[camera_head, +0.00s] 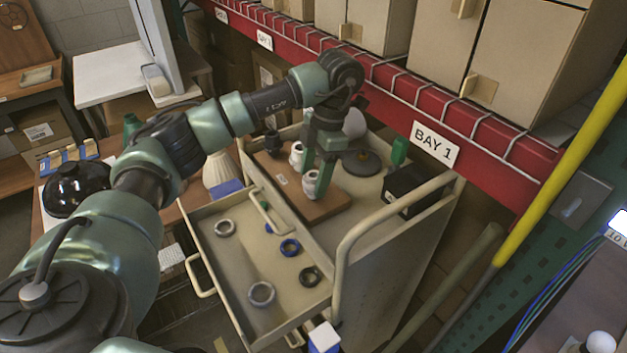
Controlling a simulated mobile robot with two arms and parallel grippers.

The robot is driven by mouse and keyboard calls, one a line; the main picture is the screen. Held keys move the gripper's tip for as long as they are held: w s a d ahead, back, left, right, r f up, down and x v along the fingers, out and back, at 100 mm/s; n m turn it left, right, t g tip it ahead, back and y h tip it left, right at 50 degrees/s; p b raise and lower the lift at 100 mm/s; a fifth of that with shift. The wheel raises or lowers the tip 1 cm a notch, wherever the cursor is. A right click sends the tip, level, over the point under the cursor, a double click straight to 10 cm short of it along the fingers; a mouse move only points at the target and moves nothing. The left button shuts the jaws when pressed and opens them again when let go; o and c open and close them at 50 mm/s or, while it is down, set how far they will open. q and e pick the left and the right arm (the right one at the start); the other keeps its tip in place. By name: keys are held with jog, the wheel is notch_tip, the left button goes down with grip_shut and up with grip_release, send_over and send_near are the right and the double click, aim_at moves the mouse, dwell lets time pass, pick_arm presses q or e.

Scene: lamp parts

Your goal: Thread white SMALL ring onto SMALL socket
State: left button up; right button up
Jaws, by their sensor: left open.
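My left gripper (317,178) reaches down over a brown board on the cart top, its jaws open around or just beside a white socket (311,184). A second white socket (297,154) stands farther back on the board, left of the gripper. Which socket is the small one I cannot tell. Whether a ring sits on the socket at the gripper is too small to tell. My right gripper is not in view.
A black box (408,188) and a dark round base (361,162) stand right of the board. A red shelf beam (400,100) runs behind the cart.

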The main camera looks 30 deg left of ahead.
pick_arm(q)
jog(key=n+p, duration=0.1)
jog(key=n, duration=0.2)
jog(key=shift+r, duration=0.15)
jog(key=n+h+p, duration=0.1)
jog(key=n, duration=0.3)
grip_shut()
jog(key=m, duration=0.3)
jog(key=shift+f+m, duration=0.25)
jog(key=shift+m, duration=0.05)
jog(key=m+y+b, duration=0.1)
jog(key=m, duration=0.2)
